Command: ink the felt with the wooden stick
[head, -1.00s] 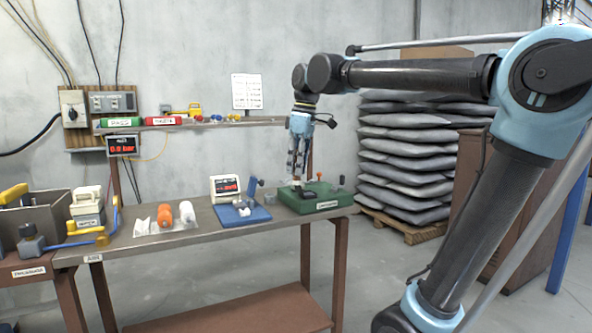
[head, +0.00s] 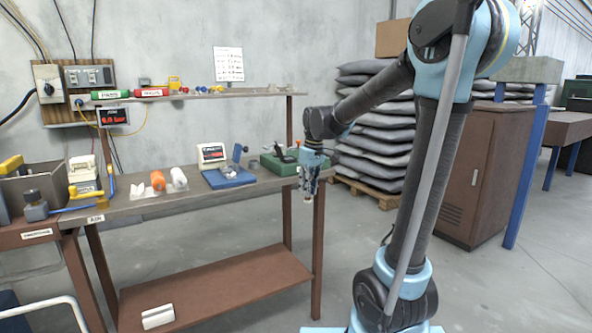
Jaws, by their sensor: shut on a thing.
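My gripper (head: 307,190) hangs pointing down at the right end of the workbench (head: 226,197), in front of its edge and right leg. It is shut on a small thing. Only a pale brownish tip shows below the fingers, too small to tell whether it is the wooden stick. A green box (head: 270,164) with a black part on top stands on the bench's right end, behind and left of my gripper and apart from it. I cannot make out the felt.
A blue stand (head: 229,178) and a display unit (head: 211,153) are left of the green box. Orange (head: 158,181) and white (head: 179,178) spools lie farther left. Stacked grey sacks (head: 375,130) and a brown cabinet (head: 481,178) stand behind my arm. Floor in front is clear.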

